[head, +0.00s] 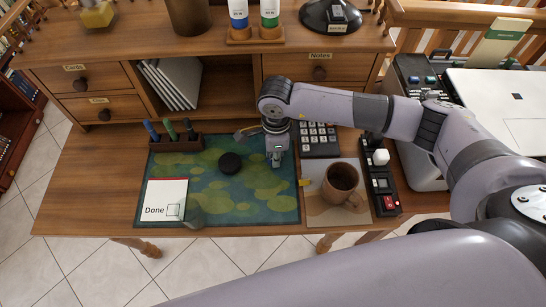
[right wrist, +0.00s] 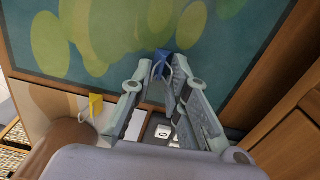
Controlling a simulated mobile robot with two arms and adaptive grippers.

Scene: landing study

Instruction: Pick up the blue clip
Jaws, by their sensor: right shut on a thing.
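The blue clip (right wrist: 160,64) shows in the right wrist view between my fingertips, with its wire loops extending back between the fingers. My right gripper (right wrist: 160,76) is shut on it, over the patterned mat. In the head view my right gripper (head: 276,158) points down over the right part of the green and blue mat (head: 265,203). The clip cannot be made out clearly there. Whether the clip still touches the mat, I cannot tell. My left gripper is not in view.
A mug (head: 341,183) of brown drink stands right of the mat, with a yellow clip (right wrist: 95,105) near it. A keypad (head: 319,139) is close behind my right gripper.

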